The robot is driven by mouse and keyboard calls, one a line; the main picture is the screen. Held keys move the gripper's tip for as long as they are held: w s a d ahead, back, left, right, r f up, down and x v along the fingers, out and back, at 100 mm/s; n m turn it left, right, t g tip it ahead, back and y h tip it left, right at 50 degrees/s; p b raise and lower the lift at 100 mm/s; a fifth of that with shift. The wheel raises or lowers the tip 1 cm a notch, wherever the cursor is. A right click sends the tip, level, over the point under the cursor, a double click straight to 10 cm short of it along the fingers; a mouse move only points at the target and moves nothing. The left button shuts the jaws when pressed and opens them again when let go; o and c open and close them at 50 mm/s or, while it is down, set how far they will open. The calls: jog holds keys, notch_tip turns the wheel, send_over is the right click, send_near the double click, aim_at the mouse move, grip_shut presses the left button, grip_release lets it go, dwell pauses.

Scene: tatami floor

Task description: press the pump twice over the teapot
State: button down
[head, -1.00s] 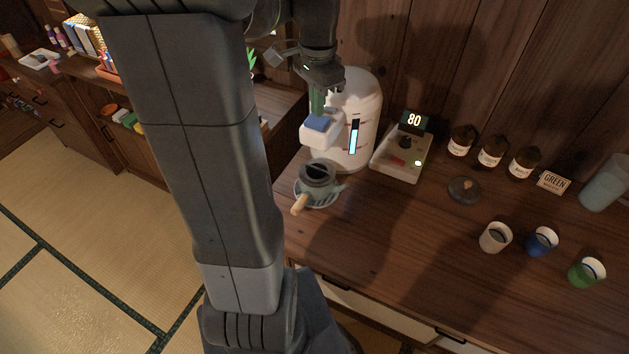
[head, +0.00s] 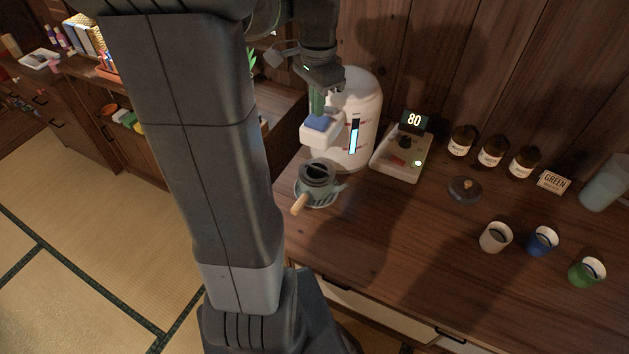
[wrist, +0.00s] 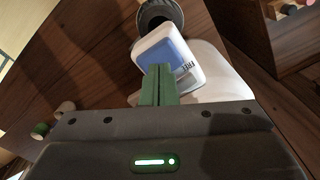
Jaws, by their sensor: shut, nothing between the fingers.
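The white pump pot (head: 362,115) stands upright at the back of the counter, with a lit level strip on its front. Its blue push pad (head: 319,123) sits on top of the white spout head; it also shows in the wrist view (wrist: 165,54). The teal teapot (head: 318,177), lid off, sits on a round trivet below the spout, its wooden handle pointing to the front left. My gripper (head: 317,110) is shut and empty, pointing down at the pad. In the wrist view its green fingertips (wrist: 158,72) overlap the pad's edge; contact is hard to tell.
A control box (head: 401,153) reading 80 stands right of the pump pot. A dark lid (head: 464,189), several brown jars (head: 493,151), a GREEN card (head: 554,181) and white, blue (head: 542,241) and green cups stand further right. The front middle counter is clear.

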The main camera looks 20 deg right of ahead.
jog(key=shift+f, duration=0.2)
jog(key=shift+f+b, duration=0.8)
jog(key=shift+f, duration=0.4)
jog(key=shift+r, duration=0.1)
jog(key=shift+r+p, duration=1.3)
jog(key=shift+r, duration=0.1)
jog(key=shift+f, duration=0.2)
